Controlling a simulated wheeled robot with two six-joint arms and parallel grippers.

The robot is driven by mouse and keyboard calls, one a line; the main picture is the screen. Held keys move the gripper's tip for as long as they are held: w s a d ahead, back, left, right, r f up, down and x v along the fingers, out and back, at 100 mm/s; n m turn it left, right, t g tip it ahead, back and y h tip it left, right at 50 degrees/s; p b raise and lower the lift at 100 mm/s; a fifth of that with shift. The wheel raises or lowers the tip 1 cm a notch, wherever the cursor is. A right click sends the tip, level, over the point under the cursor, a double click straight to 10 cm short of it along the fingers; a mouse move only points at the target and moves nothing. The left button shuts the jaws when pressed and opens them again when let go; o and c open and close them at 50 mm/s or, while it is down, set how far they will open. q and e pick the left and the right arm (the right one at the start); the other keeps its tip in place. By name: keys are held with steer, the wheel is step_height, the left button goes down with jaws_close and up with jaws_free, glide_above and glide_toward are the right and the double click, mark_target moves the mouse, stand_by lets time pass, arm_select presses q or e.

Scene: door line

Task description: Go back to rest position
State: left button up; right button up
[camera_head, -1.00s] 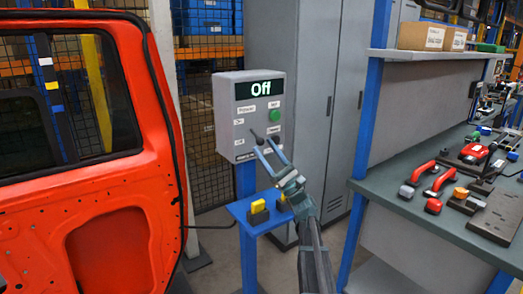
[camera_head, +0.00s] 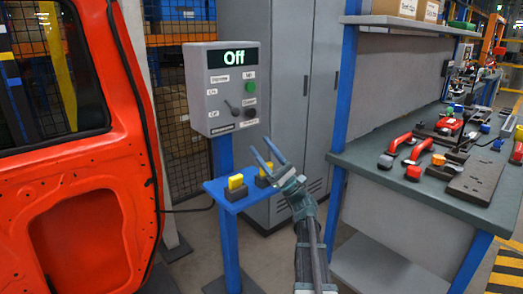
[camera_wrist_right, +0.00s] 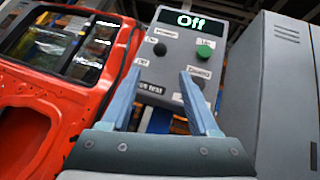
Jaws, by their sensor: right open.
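My right gripper (camera_head: 267,157) is open and empty in the head view, below and to the right of the grey control box (camera_head: 227,85). Its two fingers also frame the lower part of the box in the right wrist view (camera_wrist_right: 158,95), with nothing between them. The box display (camera_head: 233,58) reads "Off". The gripper looks apart from the box. My left gripper is in neither view.
A red car door (camera_head: 85,190) stands at the left. Grey cabinets (camera_head: 290,70) stand behind. A workbench (camera_head: 375,165) with red-handled tools (camera_head: 400,142) is at the right.

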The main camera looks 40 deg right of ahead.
steer(key=w+a+f+n+g+y, duration=0.2)
steer(key=a+f+n+g, duration=0.3)
steer(key=a, duration=0.6)
steer(key=w+a+f+n+g+y, duration=0.2)
steer(key=a+f+n+g, duration=0.3)
steer(key=a, duration=0.6)
steer(key=s+a+f+n+g+h, duration=0.1)
steer(key=s+a+f+n+g, duration=0.15)
steer(key=a+f+g, duration=0.35)
steer(key=s+a+f+n+g+h, duration=0.1)
steer(key=a+f+n+g, duration=0.15)
steer(key=a, duration=0.65)
steer(key=s+a+f+n+g+h, duration=0.3)
steer(key=s+a+f+n+h, duration=0.15)
steer(key=s+f, duration=0.35)
steer(key=s+a+f+n+g+h, duration=0.4)
steer(key=s+f+n, duration=0.15)
steer(key=f, duration=0.35)
steer(key=s+d+f+n+h, duration=0.3)
steer(key=s+d+n+h, duration=0.15)
steer(key=s+h, duration=0.2)
step_height(320, 180, up, 30)
steer(key=p, duration=2.9)
steer(key=shift+w+a+t+h+p, duration=0.2)
steer(key=shift+w+t+h+p, duration=0.15)
steer(key=shift+w+h+p, duration=0.05)
